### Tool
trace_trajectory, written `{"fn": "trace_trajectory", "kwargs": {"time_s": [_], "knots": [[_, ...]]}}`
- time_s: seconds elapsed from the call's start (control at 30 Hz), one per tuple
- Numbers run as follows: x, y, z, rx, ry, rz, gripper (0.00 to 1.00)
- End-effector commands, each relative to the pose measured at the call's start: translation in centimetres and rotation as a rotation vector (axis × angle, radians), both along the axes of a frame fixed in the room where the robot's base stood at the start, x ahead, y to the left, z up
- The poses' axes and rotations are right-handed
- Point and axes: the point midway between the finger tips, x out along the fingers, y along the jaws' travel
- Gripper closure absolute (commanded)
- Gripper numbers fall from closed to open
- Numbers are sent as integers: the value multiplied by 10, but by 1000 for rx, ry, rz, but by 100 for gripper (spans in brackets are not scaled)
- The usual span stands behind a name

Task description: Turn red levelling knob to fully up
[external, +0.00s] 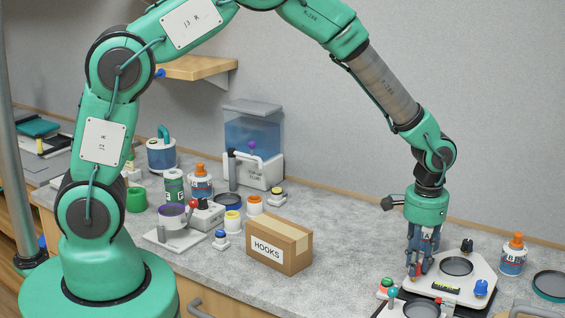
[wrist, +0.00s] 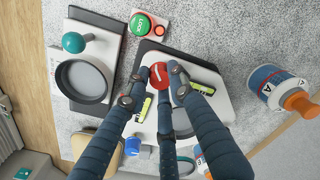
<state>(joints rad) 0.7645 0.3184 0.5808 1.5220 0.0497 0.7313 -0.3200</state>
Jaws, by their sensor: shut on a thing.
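The red levelling knob (wrist: 163,75) sits on a corner of a white plate (wrist: 207,110) in the wrist view. A pale curved mark shows on its top. My gripper (wrist: 163,80) has its dark blue fingers closed around the knob's sides. In the external view my gripper (external: 419,270) points down at the left side of the white plate (external: 470,292), and its fingers mostly hide the knob. A yellow-green level strip (external: 445,287) lies on the plate.
A green button labelled LOCK (wrist: 141,24) is close to my fingers. A second device with a teal knob (wrist: 74,42) and round dish (wrist: 80,80) stands beside the plate. An orange-capped bottle (external: 513,255) is to the right. A HOOKS box (external: 280,245) stands left, with clear bench between.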

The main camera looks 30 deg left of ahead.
Motion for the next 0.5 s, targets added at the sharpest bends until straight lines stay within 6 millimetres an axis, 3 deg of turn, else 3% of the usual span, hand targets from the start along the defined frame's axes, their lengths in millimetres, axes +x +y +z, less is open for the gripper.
{"fn": "trace_trajectory", "kwargs": {"time_s": [0.5], "knots": [[2, -2, 1, -5, -3, 488, 100]]}}
